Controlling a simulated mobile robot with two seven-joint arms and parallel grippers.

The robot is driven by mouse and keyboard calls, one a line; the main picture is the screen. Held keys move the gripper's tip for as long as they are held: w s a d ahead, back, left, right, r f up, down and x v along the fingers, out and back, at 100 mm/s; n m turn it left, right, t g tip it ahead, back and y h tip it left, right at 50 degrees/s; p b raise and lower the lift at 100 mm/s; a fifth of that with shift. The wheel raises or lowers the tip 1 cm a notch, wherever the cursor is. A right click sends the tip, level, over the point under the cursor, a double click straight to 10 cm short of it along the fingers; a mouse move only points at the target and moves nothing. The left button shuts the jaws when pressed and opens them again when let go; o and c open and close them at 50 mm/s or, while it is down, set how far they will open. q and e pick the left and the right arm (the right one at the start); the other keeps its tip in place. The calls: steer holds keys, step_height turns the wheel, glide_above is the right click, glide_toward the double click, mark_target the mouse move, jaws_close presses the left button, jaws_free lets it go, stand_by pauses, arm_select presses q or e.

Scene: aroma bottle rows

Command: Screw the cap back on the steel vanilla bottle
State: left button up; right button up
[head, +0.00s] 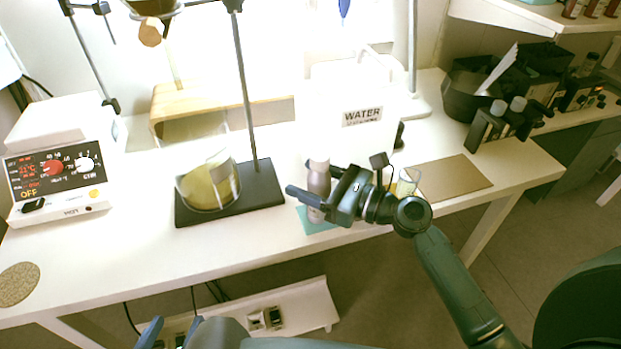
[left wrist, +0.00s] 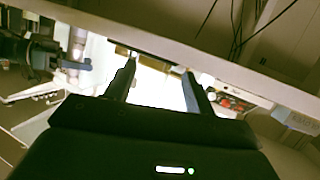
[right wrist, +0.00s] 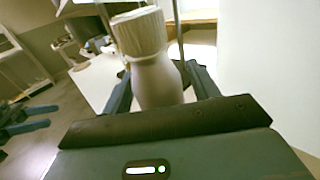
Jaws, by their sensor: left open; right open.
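The steel bottle (head: 318,182) stands upright by the bench's front edge, on a teal mat (head: 313,222). My right gripper (head: 312,200) is open around it. In the right wrist view the bottle's smooth body (right wrist: 158,84) is between the two fingers, and a wide, ribbed, pale cap (right wrist: 140,33) sits on its top. I cannot tell how tightly the cap is seated, and no label is readable. My left gripper (head: 170,333) is open and empty, low in front of the bench; its spread fingers also show in the left wrist view (left wrist: 161,78).
A stand base (head: 262,184) with a beaker (head: 207,186) is left of the bottle. A hotplate (head: 60,165) and cork mat (head: 18,284) are further left. A WATER container (head: 345,130) stands behind; a small beaker (head: 406,184) and brown mat (head: 450,186) lie right.

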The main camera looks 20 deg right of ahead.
steer(key=shift+r, duration=0.25)
arm_select(q)
steer(key=shift+a+r+b, duration=0.1)
steer(key=shift+r+b, duration=0.1)
steer(key=shift+b, duration=0.1)
arm_select(e)
steer(key=v, duration=1.2)
arm_select(q)
steer(key=shift+f, duration=0.1)
arm_select(e)
steer(key=shift+f, duration=0.1)
steer(key=s+a+f+n+h, duration=0.4)
steer(key=s+f+n+h, duration=0.1)
steer(key=f+n, duration=0.5)
arm_select(q)
steer(key=shift+s, duration=0.1)
arm_select(e)
steer(key=s+a+r+n+h, duration=0.1)
steer(key=s+n+h, duration=0.1)
steer(key=n, duration=0.7)
steer(key=s+a+r+n+t+h, duration=0.1)
steer(key=s+a+n, duration=0.1)
steer(key=n, duration=0.7)
steer(key=shift+s+a+r+n+h, duration=0.2)
steer(key=shift+s+n+h, duration=0.2)
steer(key=shift+s, duration=0.45)
